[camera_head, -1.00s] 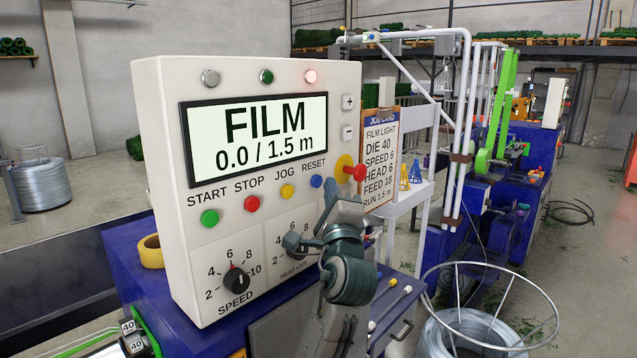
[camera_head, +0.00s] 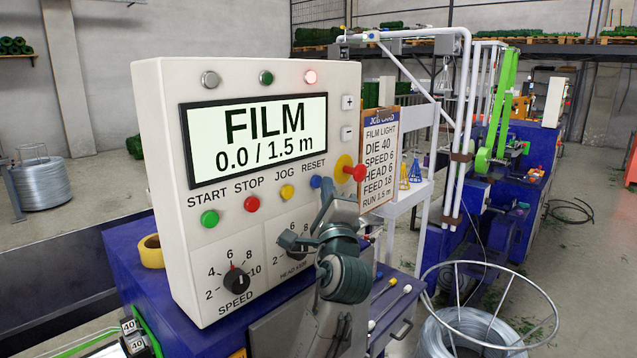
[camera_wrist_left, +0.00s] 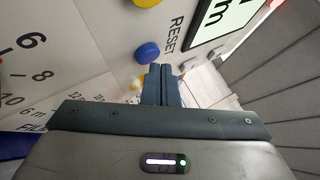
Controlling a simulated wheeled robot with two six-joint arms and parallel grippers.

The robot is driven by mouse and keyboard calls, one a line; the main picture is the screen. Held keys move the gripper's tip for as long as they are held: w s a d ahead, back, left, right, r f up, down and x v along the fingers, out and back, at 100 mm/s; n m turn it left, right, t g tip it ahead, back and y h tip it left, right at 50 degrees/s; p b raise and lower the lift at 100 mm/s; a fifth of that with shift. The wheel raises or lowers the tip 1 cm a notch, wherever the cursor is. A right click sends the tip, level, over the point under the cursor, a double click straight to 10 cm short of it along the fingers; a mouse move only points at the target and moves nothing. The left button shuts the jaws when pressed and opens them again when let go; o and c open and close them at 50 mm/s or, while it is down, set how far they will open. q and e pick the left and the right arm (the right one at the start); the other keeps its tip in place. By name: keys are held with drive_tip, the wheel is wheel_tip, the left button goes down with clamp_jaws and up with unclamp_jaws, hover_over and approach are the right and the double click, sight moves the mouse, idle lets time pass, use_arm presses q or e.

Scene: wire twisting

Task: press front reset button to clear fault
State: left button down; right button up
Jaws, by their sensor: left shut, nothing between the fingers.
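The blue RESET button (camera_head: 316,182) is at the right end of the button row on the white control panel (camera_head: 160,130). It also shows in the left wrist view (camera_wrist_left: 147,52), just beyond and slightly left of my fingertips. My left gripper (camera_head: 326,186) is shut and empty, its tips right beside the blue button. It also shows in the left wrist view (camera_wrist_left: 161,70). I cannot tell whether the tips touch the button. The red lamp (camera_head: 311,77) on the panel is lit. The screen (camera_head: 258,138) reads FILM, 0.0 / 1.5 m. My right gripper is not in view.
A red mushroom knob (camera_head: 355,172) on a yellow base juts out close right of the blue button. The yellow JOG button (camera_head: 287,192) is close left. A job card (camera_head: 380,150) stands behind the panel's right edge. Dials sit below the buttons.

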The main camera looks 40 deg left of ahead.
use_arm(q)
drive_tip(key=shift+a, duration=0.4)
idle(0.4)
drive_tip(key=shift+d, duration=0.1)
drive_tip(key=shift+d+p, duration=0.3)
drive_tip(key=shift+d, duration=0.4)
drive_tip(key=shift+s+d, duration=0.15)
drive_tip(key=shift+d, duration=1.1)
drive_tip(key=shift+s+d, duration=0.1)
drive_tip(key=shift+d, duration=1.15)
